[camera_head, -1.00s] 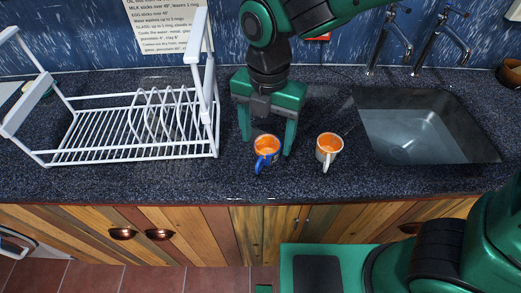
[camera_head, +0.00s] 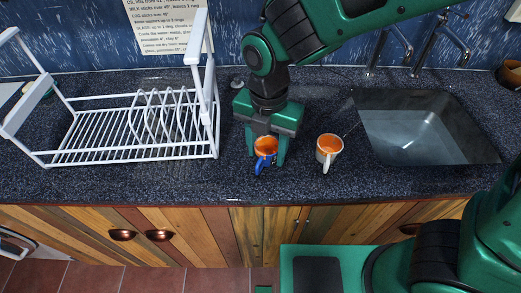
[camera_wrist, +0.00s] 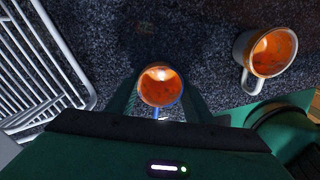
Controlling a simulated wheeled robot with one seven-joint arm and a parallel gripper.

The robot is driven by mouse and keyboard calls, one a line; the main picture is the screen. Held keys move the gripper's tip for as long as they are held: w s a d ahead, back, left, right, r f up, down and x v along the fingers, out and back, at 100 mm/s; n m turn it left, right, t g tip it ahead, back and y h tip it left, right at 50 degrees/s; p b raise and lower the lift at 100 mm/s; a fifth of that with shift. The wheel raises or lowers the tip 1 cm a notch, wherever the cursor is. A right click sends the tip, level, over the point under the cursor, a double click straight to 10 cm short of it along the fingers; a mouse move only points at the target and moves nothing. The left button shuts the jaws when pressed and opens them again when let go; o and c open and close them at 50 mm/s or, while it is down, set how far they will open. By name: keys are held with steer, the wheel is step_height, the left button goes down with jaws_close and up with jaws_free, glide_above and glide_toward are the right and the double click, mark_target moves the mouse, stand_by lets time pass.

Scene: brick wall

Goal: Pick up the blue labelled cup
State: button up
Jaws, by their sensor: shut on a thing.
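The blue cup (camera_head: 264,148) has an orange inside and a blue handle pointing toward the front edge of the counter. It stands upright on the dark speckled counter between the rack and a second cup. My gripper (camera_head: 267,150) reaches down from above, its two green fingers on either side of the cup and shut on it. In the wrist view the cup (camera_wrist: 160,87) sits between the fingertips, its orange inside facing the camera. Any label is too small to make out.
A white cup (camera_head: 329,149) with an orange inside stands close to the right. A white dish rack (camera_head: 130,152) is on the left, and a sink (camera_head: 425,135) is on the right. The counter front (camera_head: 200,188) is clear.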

steer(key=shift+r, duration=0.15)
steer(key=shift+r, duration=0.3)
steer(key=r, duration=0.3)
steer(key=shift+s+a+r, duration=0.15)
steer(key=shift+s+r, duration=0.1)
steer(key=shift+r, duration=0.15)
steer(key=s+a+r, duration=0.4)
steer(key=s+r, duration=0.2)
steer(key=s, duration=0.4)
steer(key=shift+a+r, duration=0.2)
steer(key=shift+a, duration=0.05)
steer(key=shift+d, duration=0.1)
